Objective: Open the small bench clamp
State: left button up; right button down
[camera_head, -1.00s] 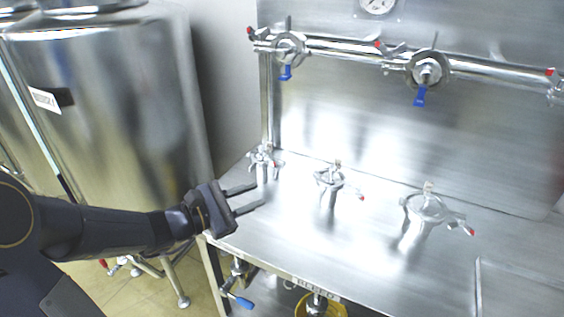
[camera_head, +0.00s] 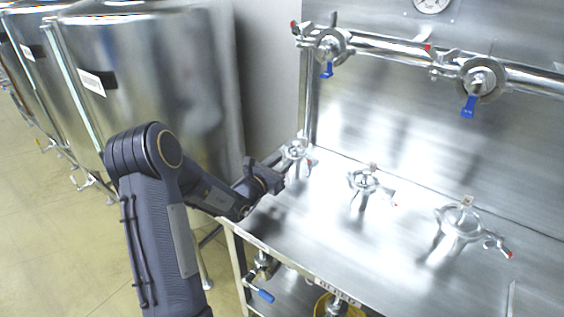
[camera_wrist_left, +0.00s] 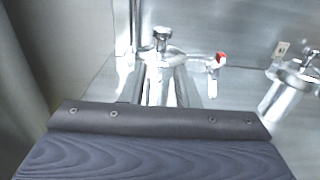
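The small bench clamp (camera_head: 296,150) is the leftmost of the three clamps on the steel bench, at its back left corner. It is a shiny metal ring clamp on an upright stub, with a red-tipped handle on its right. In the left wrist view the clamp (camera_wrist_left: 163,62) stands upright just ahead, its lower part hidden behind my dark gripper body. My left gripper (camera_head: 282,170) is beside the clamp, on its left and near side. Its fingers look apart with nothing between them; contact with the clamp cannot be told. My right gripper is out of view.
A middle clamp (camera_head: 365,182) and a larger right clamp (camera_head: 460,222) stand on the steel bench (camera_head: 330,240). Pipes with blue-handled valves (camera_head: 478,82) run along the back wall. A large steel tank (camera_head: 150,80) stands left. The bench front is clear.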

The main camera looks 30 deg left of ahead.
pick_arm(q)
jog(key=shift+w, duration=0.15)
grip_shut()
jog(key=shift+a, duration=0.1)
dwell(0.3)
